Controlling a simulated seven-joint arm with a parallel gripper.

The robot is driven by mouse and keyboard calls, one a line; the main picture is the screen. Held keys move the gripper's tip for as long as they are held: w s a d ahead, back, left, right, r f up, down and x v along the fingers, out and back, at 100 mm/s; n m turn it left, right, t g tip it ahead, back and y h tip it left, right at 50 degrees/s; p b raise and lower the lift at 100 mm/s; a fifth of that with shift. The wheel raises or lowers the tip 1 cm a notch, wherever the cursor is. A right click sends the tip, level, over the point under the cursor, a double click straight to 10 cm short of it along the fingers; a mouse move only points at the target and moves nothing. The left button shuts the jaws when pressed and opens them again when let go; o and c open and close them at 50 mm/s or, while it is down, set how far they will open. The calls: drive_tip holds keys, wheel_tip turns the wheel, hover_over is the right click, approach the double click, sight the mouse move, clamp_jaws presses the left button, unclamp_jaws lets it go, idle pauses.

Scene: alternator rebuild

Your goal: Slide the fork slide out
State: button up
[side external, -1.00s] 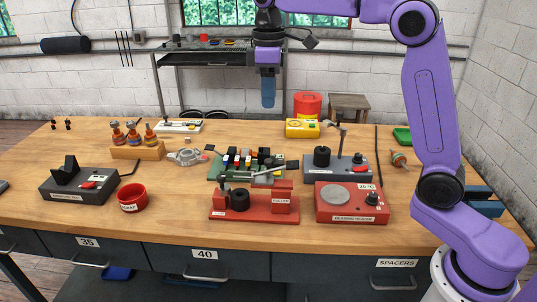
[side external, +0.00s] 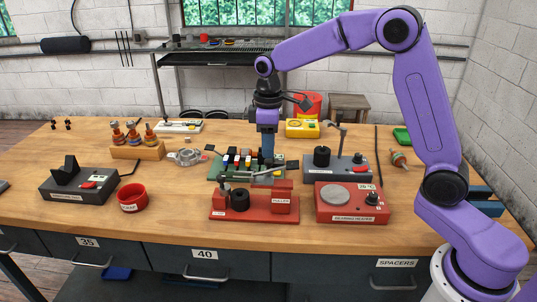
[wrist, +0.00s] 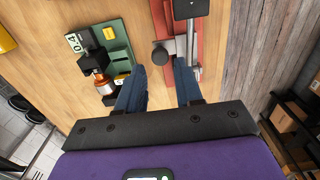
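The red puller fixture (side external: 255,210) stands at the front middle of the bench, with a black cylinder (side external: 239,201) on its left and a red block labelled PULLER on its right. A grey metal bar (side external: 268,179) lies across its top; I cannot tell for sure whether it is the fork slide. The red base (wrist: 160,18) and grey metal parts (wrist: 181,47) show at the top of the wrist view. My gripper (side external: 268,162) points down just behind the puller. Its two blue fingers (wrist: 158,72) are apart with nothing clearly held; their tips overlap the fixture's edge in the wrist view.
A green rack (wrist: 117,45) of small coloured parts stands close beside my gripper. The red bearing heater (side external: 352,213) stands right of the puller, and a grey press-like fixture (side external: 352,170) behind it. A red scrap cup (side external: 132,203) is to the left, with bare bench between.

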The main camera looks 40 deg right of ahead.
sight(269, 160)
drive_tip(key=shift+f, duration=1.75)
clamp_jaws()
drive_tip(key=shift+s+d, duration=1.75)
drive_tip(key=shift+d, duration=0.05)
unclamp_jaws()
drive_tip(key=shift+r, duration=0.15)
wheel_tip(269, 160, up, 17)
